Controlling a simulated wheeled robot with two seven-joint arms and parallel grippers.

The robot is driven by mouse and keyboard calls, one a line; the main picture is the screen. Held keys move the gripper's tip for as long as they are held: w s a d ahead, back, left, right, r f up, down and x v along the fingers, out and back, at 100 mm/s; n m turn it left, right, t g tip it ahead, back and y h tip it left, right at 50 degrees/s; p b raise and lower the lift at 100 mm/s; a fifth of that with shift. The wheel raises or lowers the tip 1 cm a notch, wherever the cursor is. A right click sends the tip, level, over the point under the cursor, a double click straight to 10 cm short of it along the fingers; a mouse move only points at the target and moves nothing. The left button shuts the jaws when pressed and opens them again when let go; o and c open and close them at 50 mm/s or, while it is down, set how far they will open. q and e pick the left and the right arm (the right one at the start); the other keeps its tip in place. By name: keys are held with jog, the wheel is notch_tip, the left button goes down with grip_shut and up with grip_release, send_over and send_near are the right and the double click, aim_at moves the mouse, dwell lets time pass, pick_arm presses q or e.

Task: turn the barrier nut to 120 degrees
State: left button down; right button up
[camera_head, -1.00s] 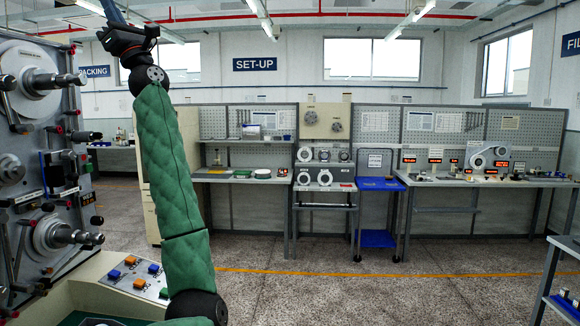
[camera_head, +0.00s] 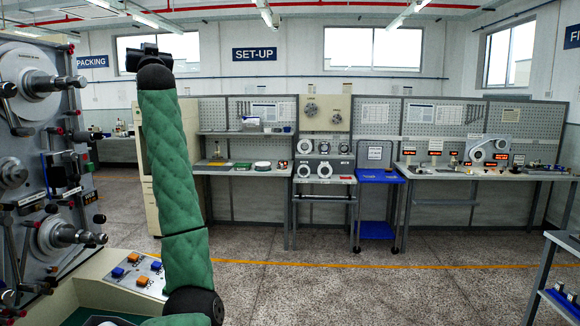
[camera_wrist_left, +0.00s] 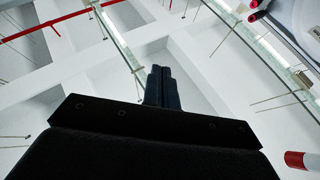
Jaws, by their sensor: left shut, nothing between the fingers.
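The winding machine (camera_head: 40,140) fills the left edge of the head view. It has an upper spindle (camera_head: 58,83) on a pale disc and a lower spindle (camera_head: 70,235). I cannot tell which of its parts is the barrier nut. My green left arm rises right of the machine and ends high up in a dark wrist. The fingers cannot be made out in the head view. In the left wrist view my left gripper (camera_wrist_left: 163,76) is shut and empty, its two dark fingers together against the ceiling. My right gripper is not in view.
Red-tipped machine parts (camera_wrist_left: 256,10) and a white rod with a red band (camera_wrist_left: 296,160) show in the left wrist view. A button panel (camera_head: 138,272) sits below the machine. Workbenches and a blue trolley (camera_head: 378,176) stand at the back. The floor between (camera_head: 300,290) is clear.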

pick_arm(q)
jog(key=a+f+m+g+y, duration=0.3)
jog(key=a+f+g, duration=0.1)
jog(key=g, duration=0.2)
jog(key=m+g+y+p, duration=0.2)
jog(key=m+g+p, duration=0.1)
jog(key=g, duration=1)
send_near(68, 85)
jog(key=s+a, duration=0.1)
jog(key=s, duration=0.1)
jog(key=shift+a+f, duration=0.15)
jog(key=shift+a, duration=0.85)
jog(key=a, duration=0.3)
jog(key=shift+w+a, duration=0.15)
jog(key=shift+a, duration=0.2)
jog(key=shift+w+a, duration=0.1)
jog(key=shift+a, duration=0.65)
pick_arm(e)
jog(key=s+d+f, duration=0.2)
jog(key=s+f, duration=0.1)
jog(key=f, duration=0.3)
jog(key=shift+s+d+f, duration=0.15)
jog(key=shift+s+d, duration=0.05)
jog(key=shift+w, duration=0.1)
